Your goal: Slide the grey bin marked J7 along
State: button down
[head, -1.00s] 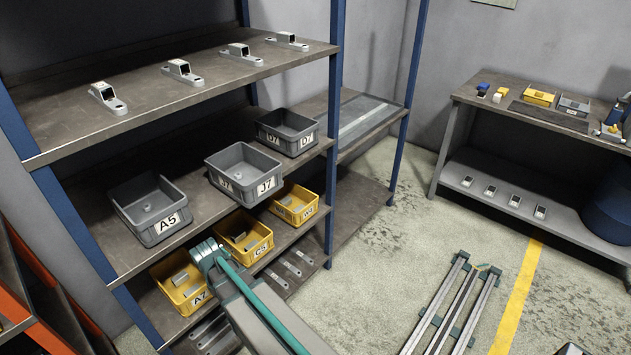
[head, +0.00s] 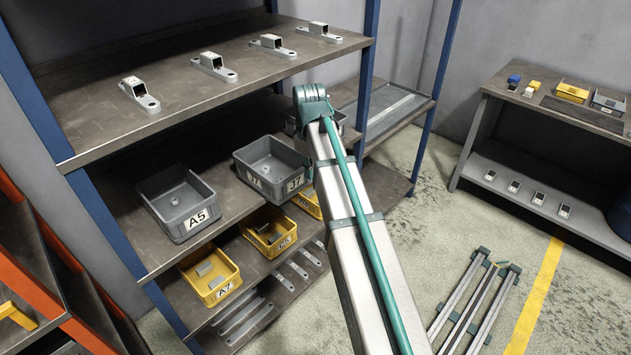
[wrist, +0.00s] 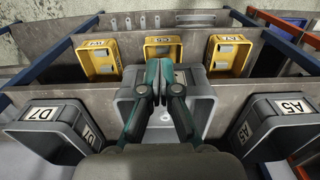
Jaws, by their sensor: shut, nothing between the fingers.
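The grey bin marked J7 (head: 243,180) stands on the middle shelf between two other grey bins, its right side partly behind my arm in the head view. In the wrist view the J7 bin (wrist: 203,104) is in the middle, partly covered by my gripper (wrist: 159,68). The gripper's two fingers are shut together with nothing between them, and they overlap the bin in this view. I cannot tell whether they touch it. In the head view I cannot make out the fingers.
Grey bin A5 (head: 158,207) stands left of J7 with free shelf between. Grey bin D7 (wrist: 45,132) stands on J7's other side, mostly hidden in the head view. Yellow bins (head: 203,284) line the shelf below. The upper shelf (head: 200,105) holds several brackets.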

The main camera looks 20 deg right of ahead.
aim_at(276, 177)
jog(key=w+f+p, duration=0.1)
jog(key=f, duration=0.2)
jog(key=w+a+f+p, duration=0.1)
jog(key=f, duration=0.2)
jog(key=w+a+f+p, duration=0.1)
jog(key=f+p, duration=0.1)
jog(key=f, duration=0.1)
jog(key=shift+w+a+f, duration=0.1)
jog(key=shift+w+f, duration=0.1)
jog(key=shift+f, duration=0.15)
jog(key=shift+w, duration=0.1)
jog(key=w+a, duration=0.2)
jog(key=w, duration=0.1)
jog(key=w+a, duration=0.2)
jog(key=w, duration=0.2)
jog(key=w+a, duration=0.2)
jog(key=w, duration=0.1)
jog(key=shift+w+b, duration=0.15)
jog(key=shift+b, duration=0.2)
